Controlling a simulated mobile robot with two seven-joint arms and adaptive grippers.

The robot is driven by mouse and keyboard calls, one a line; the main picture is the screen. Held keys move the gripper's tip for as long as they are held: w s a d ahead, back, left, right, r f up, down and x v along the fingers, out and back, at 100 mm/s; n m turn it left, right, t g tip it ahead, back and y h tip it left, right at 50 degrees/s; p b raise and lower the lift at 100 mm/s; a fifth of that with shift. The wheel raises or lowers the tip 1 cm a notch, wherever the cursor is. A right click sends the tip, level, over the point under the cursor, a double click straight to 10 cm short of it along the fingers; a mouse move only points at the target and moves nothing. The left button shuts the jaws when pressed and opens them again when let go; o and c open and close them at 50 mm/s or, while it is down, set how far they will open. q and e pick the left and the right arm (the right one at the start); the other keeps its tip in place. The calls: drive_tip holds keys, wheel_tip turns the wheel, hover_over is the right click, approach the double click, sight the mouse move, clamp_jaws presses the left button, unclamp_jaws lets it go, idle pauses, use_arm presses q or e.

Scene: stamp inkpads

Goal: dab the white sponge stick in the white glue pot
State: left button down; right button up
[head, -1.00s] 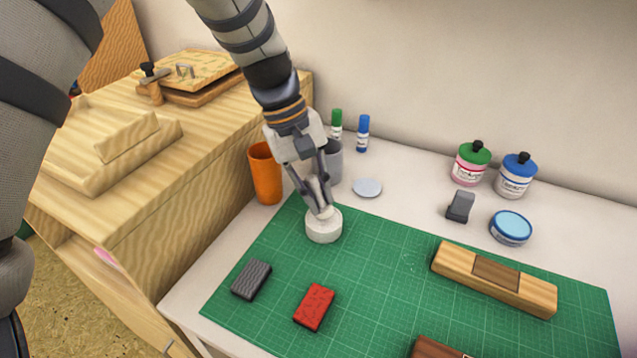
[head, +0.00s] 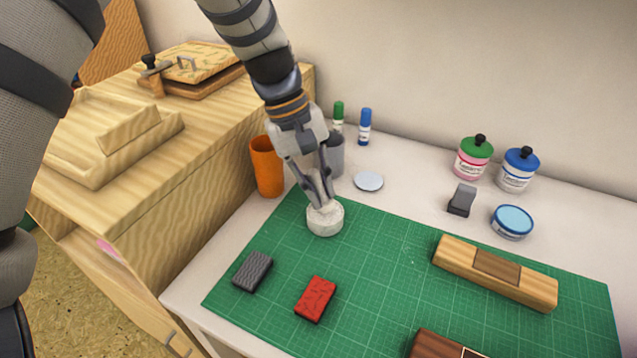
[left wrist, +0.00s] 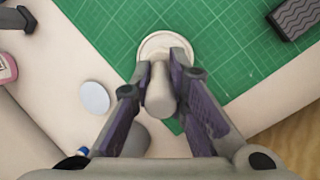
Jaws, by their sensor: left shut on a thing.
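The white glue pot (head: 325,221) stands on the green cutting mat (head: 390,262), near the mat's back left corner. My left gripper (head: 321,196) points down right above the pot, shut on the white sponge stick. In the left wrist view the stick (left wrist: 160,92) shows as a pale rounded shape between the two fingers (left wrist: 166,88), with the pot's round rim (left wrist: 147,44) behind it. The stick's lower end is hidden by the fingers and pot, so I cannot tell whether it touches the glue. My right gripper is not in view.
An orange cup (head: 267,168) and a grey cup (head: 336,155) stand close behind the gripper. A pale round disc (head: 369,181) lies nearby. A grey block (head: 253,271) and red block (head: 315,299) lie in front. A wooden block (head: 495,273) lies to the right.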

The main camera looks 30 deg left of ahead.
sight(318, 175)
use_arm(q)
drive_tip(key=shift+f, duration=0.35)
drive_tip(key=shift+f, duration=0.1)
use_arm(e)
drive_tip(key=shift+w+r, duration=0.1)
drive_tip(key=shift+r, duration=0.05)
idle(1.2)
use_arm(q)
drive_tip(key=shift+r+p, duration=1.15)
drive_tip(key=shift+r, duration=2.5)
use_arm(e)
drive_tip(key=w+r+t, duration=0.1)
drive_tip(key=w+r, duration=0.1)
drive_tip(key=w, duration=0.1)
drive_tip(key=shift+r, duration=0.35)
use_arm(q)
drive_tip(key=shift+f, duration=0.1)
drive_tip(key=shift+s, duration=0.1)
drive_tip(key=s+d+f+m+g+y, duration=0.1)
drive_tip(key=s+d+f+m+g, duration=0.2)
drive_tip(key=s+m, duration=0.6)
drive_tip(key=shift+s+d+f, duration=0.7)
drive_tip(key=shift+s+d, duration=0.15)
drive_tip(key=shift+s, duration=0.25)
